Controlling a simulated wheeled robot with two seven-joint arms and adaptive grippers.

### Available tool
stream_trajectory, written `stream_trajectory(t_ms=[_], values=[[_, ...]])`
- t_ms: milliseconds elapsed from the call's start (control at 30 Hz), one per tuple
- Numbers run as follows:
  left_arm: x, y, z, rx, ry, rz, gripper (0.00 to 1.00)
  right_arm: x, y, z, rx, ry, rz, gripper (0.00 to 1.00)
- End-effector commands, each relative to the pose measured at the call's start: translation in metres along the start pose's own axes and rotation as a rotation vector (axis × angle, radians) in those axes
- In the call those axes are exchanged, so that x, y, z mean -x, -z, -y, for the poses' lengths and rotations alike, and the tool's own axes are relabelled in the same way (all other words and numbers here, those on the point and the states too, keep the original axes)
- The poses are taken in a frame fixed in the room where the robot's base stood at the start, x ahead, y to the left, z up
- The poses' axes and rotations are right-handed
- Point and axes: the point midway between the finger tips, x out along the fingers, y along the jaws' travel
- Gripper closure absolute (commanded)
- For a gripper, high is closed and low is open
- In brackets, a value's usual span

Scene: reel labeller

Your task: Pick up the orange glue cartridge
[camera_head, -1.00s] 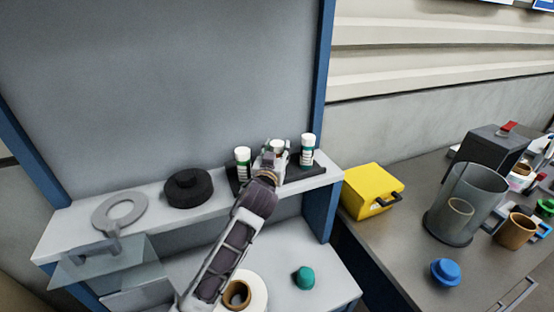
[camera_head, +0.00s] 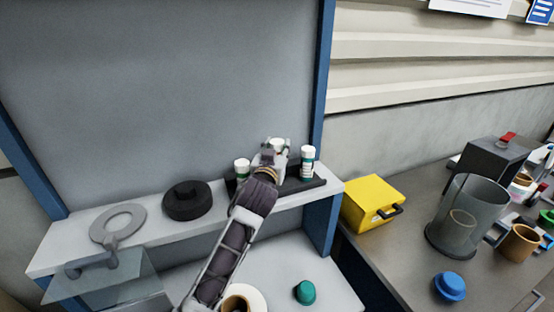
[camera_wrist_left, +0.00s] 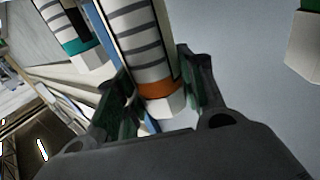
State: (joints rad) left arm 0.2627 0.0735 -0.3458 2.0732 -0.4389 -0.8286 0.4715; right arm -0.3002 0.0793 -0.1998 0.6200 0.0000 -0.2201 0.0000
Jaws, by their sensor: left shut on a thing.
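The orange glue cartridge (camera_wrist_left: 157,88) is a white, striped cylinder with an orange band near its white cap. In the left wrist view it stands between the fingers of my left gripper (camera_wrist_left: 156,68), which is shut on it. In the head view, my left gripper (camera_head: 272,153) is at the dark holder (camera_head: 310,185) on the shelf, and the cartridge's white cap (camera_head: 278,145) shows between the fingers. The orange band is hidden there. The cap stands higher than those of the neighbouring cartridges. My right gripper is not in view.
A white-capped cartridge stands on each side, left (camera_head: 242,168) and right (camera_head: 307,165), close to my gripper. A black reel (camera_head: 187,200) and a grey ring (camera_head: 118,222) lie left on the shelf (camera_head: 60,240). A yellow box (camera_head: 370,203) is to the right.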

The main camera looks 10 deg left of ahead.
Motion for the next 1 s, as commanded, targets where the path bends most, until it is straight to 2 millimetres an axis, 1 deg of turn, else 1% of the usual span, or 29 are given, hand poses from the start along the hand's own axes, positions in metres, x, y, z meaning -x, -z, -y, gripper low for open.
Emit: stream_trajectory(t_ms=[33, 200, 400, 600, 1000], values=[[0.0, 0.009, 0.0, 0.001, 0.0, -0.006, 0.91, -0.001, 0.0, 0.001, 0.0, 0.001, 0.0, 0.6], [0.0, 0.032, 0.0, 0.001, -0.001, -0.005, 0.91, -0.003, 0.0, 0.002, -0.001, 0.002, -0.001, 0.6], [0.0, 0.048, 0.0, 0.001, -0.001, -0.004, 0.91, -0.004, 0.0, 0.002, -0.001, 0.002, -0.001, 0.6], [0.0, 0.053, 0.0, 0.0, 0.0, -0.001, 0.91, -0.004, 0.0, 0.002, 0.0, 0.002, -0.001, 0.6], [0.0, 0.053, 0.0, 0.0, 0.0, -0.001, 0.91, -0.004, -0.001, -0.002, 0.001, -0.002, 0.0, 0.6]])
